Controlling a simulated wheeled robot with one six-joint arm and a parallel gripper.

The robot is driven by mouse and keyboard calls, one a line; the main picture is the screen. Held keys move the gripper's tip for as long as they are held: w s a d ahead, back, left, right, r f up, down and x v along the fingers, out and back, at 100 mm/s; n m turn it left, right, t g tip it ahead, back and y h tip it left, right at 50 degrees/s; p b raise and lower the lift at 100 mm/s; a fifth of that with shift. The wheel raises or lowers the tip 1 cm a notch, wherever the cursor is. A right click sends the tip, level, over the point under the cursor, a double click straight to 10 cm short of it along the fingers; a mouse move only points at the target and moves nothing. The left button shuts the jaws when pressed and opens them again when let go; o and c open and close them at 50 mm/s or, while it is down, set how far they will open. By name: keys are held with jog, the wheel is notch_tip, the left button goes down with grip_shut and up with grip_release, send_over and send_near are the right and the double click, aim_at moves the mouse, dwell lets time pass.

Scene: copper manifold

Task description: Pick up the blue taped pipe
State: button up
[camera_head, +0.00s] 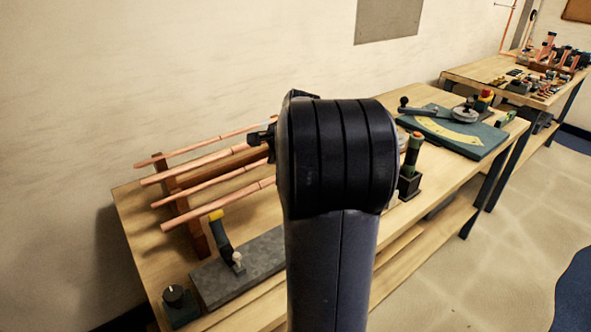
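Several copper pipes (205,165) lie side by side across a wooden rack (188,216) at the left of the workbench. Their right ends run behind my arm. I see no clear blue tape on the parts in view, so I cannot tell which one is the blue taped pipe. My arm stands upright in the middle and hides much of the bench. A small dark piece, apparently part of my gripper (262,137), pokes out left of the arm near the upper pipes. Its fingers are mostly hidden, and I cannot tell whether it touches a pipe.
Right of my arm are a green-and-orange upright tool (412,155) and a teal bending plate (455,137). A second bench (480,75) stands farther back.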

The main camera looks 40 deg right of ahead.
aim_at(271, 179)
jog(key=shift+a+p+x, duration=0.15)
jog(key=shift+p+x, duration=0.05)
jog(key=shift+x, duration=1.15)
jog(key=shift+a+p+x, duration=0.15)
jog(key=shift+x, duration=1.2)
jog(key=shift+w+r, duration=0.1)
jog(key=shift+c, duration=0.6)
grip_shut()
